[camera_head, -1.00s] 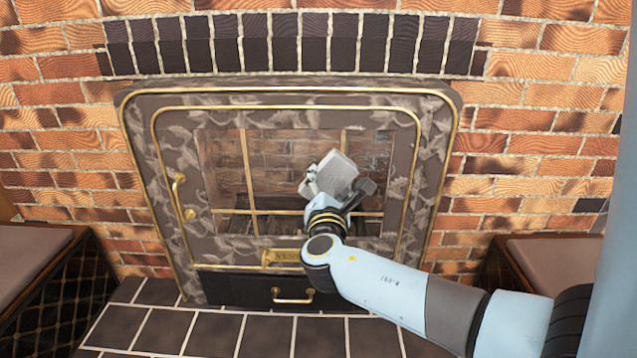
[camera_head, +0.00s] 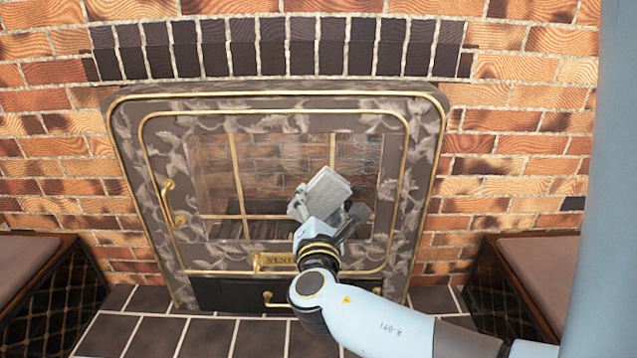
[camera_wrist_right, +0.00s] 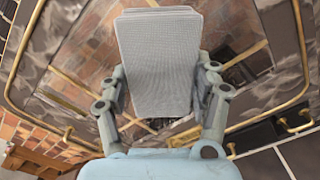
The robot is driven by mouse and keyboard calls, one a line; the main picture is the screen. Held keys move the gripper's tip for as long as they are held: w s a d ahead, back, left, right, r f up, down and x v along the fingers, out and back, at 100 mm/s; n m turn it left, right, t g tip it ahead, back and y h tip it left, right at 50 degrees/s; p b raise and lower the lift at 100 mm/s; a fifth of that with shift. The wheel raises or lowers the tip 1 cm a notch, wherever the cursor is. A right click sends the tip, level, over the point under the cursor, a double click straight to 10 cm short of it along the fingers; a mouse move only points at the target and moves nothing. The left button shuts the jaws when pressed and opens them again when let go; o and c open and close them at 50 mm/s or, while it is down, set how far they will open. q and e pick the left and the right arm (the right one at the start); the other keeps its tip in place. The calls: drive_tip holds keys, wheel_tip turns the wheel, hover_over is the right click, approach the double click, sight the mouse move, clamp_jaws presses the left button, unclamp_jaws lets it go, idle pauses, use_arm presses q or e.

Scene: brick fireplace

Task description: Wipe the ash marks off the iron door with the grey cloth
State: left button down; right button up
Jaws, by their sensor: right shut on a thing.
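The iron door (camera_head: 400,190) has a leaf pattern, gold trim and a glass pane (camera_head: 275,165) with gold bars, and it looks shut. My right gripper (camera_head: 318,205) is in front of the lower right part of the pane. It is shut on the grey cloth (camera_head: 328,190), a folded block that sticks up beyond the fingers. The cloth (camera_wrist_right: 160,60) fills the middle of the right wrist view between the two fingers (camera_wrist_right: 160,95). I cannot tell whether it touches the glass. No clear ash marks stand out; the cloth and gripper hide part of the pane. My left gripper is not in view.
A gold handle (camera_head: 168,200) is on the door's left side. A drawer (camera_head: 235,296) with a gold pull lies below. A dark tiled hearth (camera_head: 190,336) runs in front. Cushioned benches stand at left (camera_head: 25,265) and right (camera_head: 540,270). Brick wall surrounds the door.

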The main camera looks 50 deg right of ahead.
drive_tip(key=shift+s+a, duration=0.1)
drive_tip(key=shift+v, duration=1.4)
